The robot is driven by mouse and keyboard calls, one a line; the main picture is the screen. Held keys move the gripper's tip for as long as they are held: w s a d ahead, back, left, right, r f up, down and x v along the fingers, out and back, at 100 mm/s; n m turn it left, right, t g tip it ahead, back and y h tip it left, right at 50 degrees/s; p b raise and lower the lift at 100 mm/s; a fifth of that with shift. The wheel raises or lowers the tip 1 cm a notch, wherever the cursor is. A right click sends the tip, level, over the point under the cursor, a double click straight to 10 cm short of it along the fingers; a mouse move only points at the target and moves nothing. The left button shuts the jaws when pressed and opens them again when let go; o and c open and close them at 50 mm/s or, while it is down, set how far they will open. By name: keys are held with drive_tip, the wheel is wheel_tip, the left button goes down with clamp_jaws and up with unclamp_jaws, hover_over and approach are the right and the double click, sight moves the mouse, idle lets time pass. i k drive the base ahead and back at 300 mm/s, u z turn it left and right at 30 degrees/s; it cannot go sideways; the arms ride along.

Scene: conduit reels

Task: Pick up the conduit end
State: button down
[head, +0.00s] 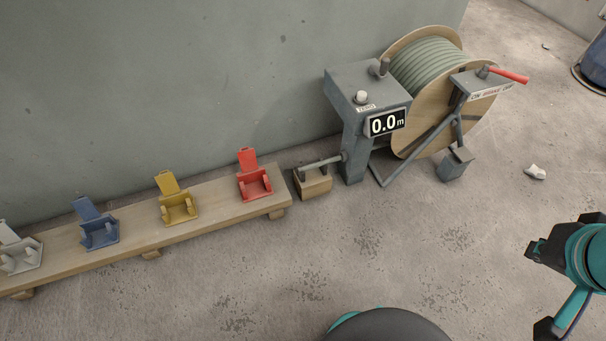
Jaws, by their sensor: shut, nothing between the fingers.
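The conduit end is not clearly made out. A thin grey rod (322,161) reaches left from the grey meter post (355,125) over a small wooden block (313,184); I cannot tell whether the conduit end is part of it. The grey-green conduit (435,66) is wound on a wooden reel (411,136) behind the post. The meter display (387,122) reads 0.0 m. Teal and dark parts of my arm show at the right edge, well apart from the reel and block. I make out no gripper fingers there.
A low wooden bench (215,216) at left carries red (255,184), yellow (179,207), blue (99,234) and white (22,258) cradles. A red-handled lever (508,75) stands by the reel. A white scrap (535,172) lies on the floor. The front floor is mostly clear.

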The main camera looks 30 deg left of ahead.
sight(324, 162)
drive_tip(key=u, duration=0.7)
drive_tip(key=i, duration=1.05)
drive_tip(key=u, duration=1)
drive_tip(key=i, duration=0.2)
drive_tip(key=u, duration=1.4)
drive_tip(key=k, duration=0.95)
drive_tip(key=z, duration=1.3)
drive_tip(key=i, duration=0.5)
drive_tip(key=u, duration=0.1)
